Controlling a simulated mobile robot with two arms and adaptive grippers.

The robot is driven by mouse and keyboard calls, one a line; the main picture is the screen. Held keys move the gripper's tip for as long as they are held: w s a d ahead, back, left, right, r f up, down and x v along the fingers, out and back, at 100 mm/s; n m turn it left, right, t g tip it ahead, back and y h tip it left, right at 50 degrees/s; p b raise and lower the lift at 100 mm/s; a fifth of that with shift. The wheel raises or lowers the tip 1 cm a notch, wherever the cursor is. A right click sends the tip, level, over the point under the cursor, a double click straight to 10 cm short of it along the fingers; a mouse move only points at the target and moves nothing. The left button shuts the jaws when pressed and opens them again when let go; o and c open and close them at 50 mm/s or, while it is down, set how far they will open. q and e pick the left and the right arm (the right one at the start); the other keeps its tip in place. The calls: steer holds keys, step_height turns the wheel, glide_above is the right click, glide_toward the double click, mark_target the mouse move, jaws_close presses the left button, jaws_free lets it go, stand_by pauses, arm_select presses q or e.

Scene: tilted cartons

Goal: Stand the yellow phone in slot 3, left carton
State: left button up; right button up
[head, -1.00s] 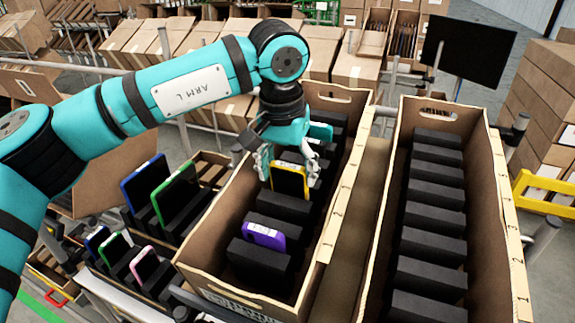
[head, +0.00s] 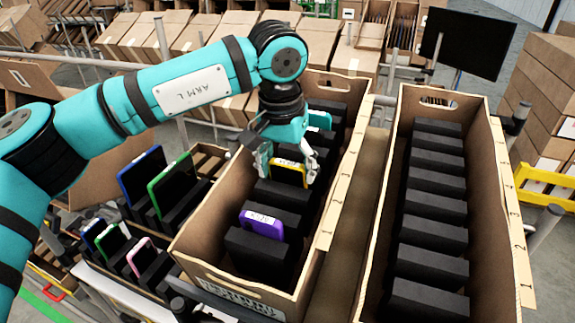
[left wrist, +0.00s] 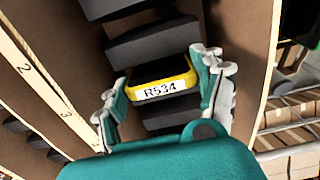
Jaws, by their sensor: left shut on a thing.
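The yellow phone (head: 289,173) is upright in the left carton (head: 215,279), its lower part hidden behind a black foam block. My left gripper (head: 288,165) is shut on it, one finger at each side edge. In the left wrist view the phone (left wrist: 160,83) shows a label reading R534 on its top edge, and it sits between black blocks, roughly in line with the rim mark 3 (left wrist: 68,115). I cannot tell whether it touches the slot's bottom. My right gripper is not in view.
A purple phone (head: 262,223) stands in the left carton in front of the yellow one. The right carton (head: 505,215) holds only black blocks. Blue (head: 143,176) and green (head: 171,183) framed devices and smaller phones stand in racks at left.

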arm_select(q)
steer(key=shift+f, duration=0.25)
stand_by(0.6)
steer(key=o, duration=1.2)
step_height(320, 180, up, 12)
steer(key=s, duration=0.1)
steer(key=shift+s+a, duration=0.4)
